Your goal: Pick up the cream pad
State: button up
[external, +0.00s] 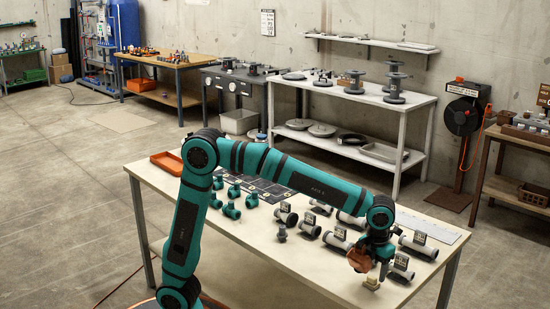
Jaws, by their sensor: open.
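A small cream block, which looks like the cream pad (372,283), sits near the front right edge of the work table (262,225). My gripper (370,266) points down just above and slightly behind it, with its jaws open. A rounded copper-brown part (358,260) shows at the gripper's left side; I cannot tell whether it belongs to the gripper. At this size I cannot tell whether the fingers touch the pad or stand clear of it.
Grey pipe pieces with tags (336,240) lie close around the gripper. Teal fittings (231,210) and a dark tray (262,188) are further left. An orange tray (168,161) stands at the back left. The table's front middle is mostly clear.

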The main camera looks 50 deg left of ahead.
jog(key=shift+f, duration=0.8)
jog(key=c, duration=1.1)
jog(key=shift+o, duration=0.2)
